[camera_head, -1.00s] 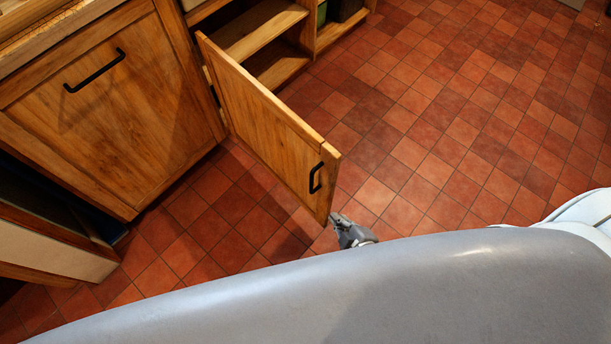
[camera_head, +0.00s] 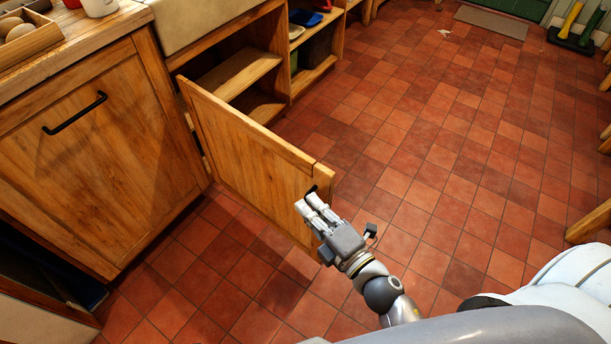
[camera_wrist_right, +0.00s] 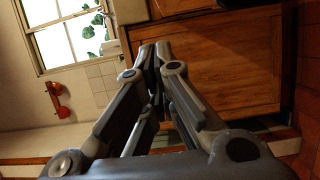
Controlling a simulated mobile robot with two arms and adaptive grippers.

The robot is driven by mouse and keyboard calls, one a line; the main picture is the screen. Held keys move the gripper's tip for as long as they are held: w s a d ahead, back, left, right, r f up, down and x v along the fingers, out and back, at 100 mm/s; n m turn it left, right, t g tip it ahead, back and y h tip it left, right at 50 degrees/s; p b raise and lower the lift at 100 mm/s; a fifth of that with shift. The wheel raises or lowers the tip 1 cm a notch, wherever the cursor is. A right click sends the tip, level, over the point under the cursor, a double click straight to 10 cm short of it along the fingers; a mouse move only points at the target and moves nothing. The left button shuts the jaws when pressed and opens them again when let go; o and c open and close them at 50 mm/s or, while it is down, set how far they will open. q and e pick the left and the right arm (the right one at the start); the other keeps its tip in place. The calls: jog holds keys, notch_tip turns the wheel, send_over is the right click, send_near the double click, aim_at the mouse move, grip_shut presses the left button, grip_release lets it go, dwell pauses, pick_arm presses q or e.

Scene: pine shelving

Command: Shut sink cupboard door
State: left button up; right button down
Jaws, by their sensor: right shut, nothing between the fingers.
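The sink cupboard door (camera_head: 243,151) is wooden and stands wide open, hinged at its left edge beside the drawer-front panel. Its dark handle shows only as a small piece near the door's free edge, mostly hidden by my right gripper. My right gripper (camera_head: 312,206) is shut and empty, at the door's outer face by the free end; whether it touches the door I cannot tell. In the right wrist view its fingers (camera_wrist_right: 153,60) are close together, with wooden cabinetry behind them. The open sink cupboard (camera_head: 240,72) shows a shelf inside. My left gripper is not in view.
A wooden cabinet front with a black bar handle (camera_head: 75,113) stands left of the door. The pale sink (camera_head: 200,22) sits above the opening. Open shelves (camera_head: 315,75) stand to its right. The red tiled floor (camera_head: 430,150) is largely clear.

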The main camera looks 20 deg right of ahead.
aim_at(306, 176)
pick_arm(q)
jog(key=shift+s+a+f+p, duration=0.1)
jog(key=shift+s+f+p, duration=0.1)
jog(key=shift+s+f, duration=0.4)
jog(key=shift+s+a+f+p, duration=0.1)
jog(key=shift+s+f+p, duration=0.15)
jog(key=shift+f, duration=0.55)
pick_arm(e)
jog(key=shift+w+d, duration=0.25)
jog(key=shift+w, duration=1.1)
jog(key=shift+w+d, duration=0.25)
jog(key=shift+w, duration=1.1)
jog(key=shift+w+d, duration=0.25)
jog(key=shift+w, duration=1.1)
jog(key=shift+d, duration=0.1)
